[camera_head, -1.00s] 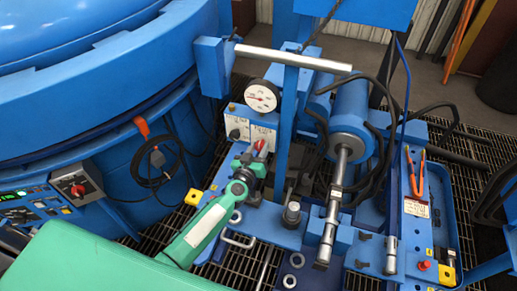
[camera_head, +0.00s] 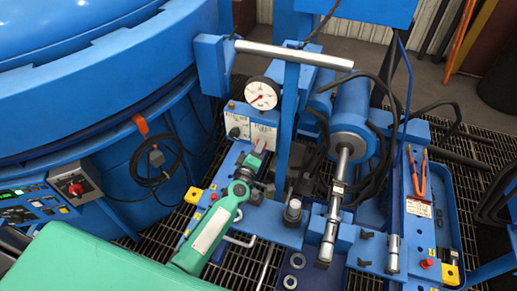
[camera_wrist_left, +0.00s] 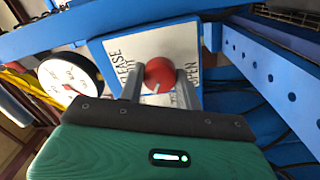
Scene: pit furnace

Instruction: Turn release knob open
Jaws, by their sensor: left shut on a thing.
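The red release knob (camera_wrist_left: 159,73) is on a white plate (camera_wrist_left: 190,45) lettered "OPEN" and what looks like "RELEASE". In the left wrist view my left gripper (camera_wrist_left: 158,88) has one finger on each side of the knob and is shut on it. A small white mark shows on the knob's face. In the head view my left gripper (camera_head: 258,153) is at the front of the white plate (camera_head: 263,136) and largely hides the knob. My right gripper is in neither view.
A round gauge (camera_head: 262,94) stands just above the plate, with a black knob (camera_head: 235,132) to the left. A blue post (camera_head: 287,120) rises close on the right. The large blue furnace (camera_head: 90,100) fills the left; a metal-rodded cylinder (camera_head: 350,115) stands farther right.

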